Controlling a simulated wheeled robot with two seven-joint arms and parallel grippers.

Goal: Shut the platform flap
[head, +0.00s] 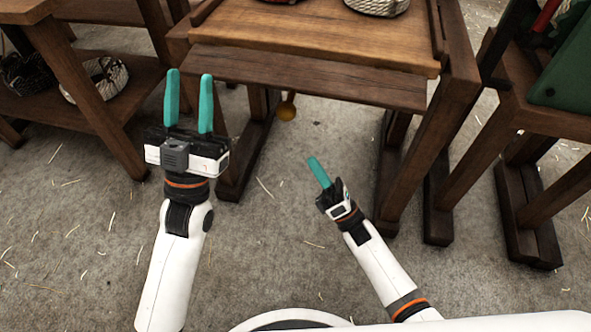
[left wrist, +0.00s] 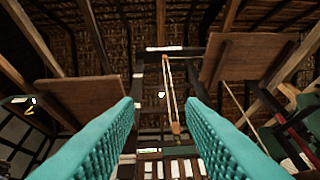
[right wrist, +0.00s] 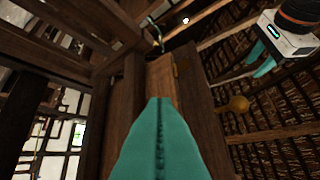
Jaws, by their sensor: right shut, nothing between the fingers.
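The platform flap (head: 310,78) is a brown wooden board along the front edge of the platform (head: 310,38), slanting down and outward from it. A round yellowish knob (head: 287,108) shows below the flap's front edge; a similar knob (right wrist: 238,104) shows beside a board (right wrist: 195,105) in the right wrist view. My left gripper (head: 189,85) is open and empty, pointing up near the flap's left end; whether it touches is unclear. My right gripper (head: 315,163) is shut and empty, in front of and below the flap. Its closed fingers (right wrist: 158,115) fill the lower middle of the right wrist view.
Dark wooden legs (head: 405,170) stand under the platform on both sides. A shelf (head: 105,105) with coiled rope (head: 97,80) is at left. Another wooden frame (head: 545,120) with a green part stands at right. The straw-strewn floor between the arms is clear.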

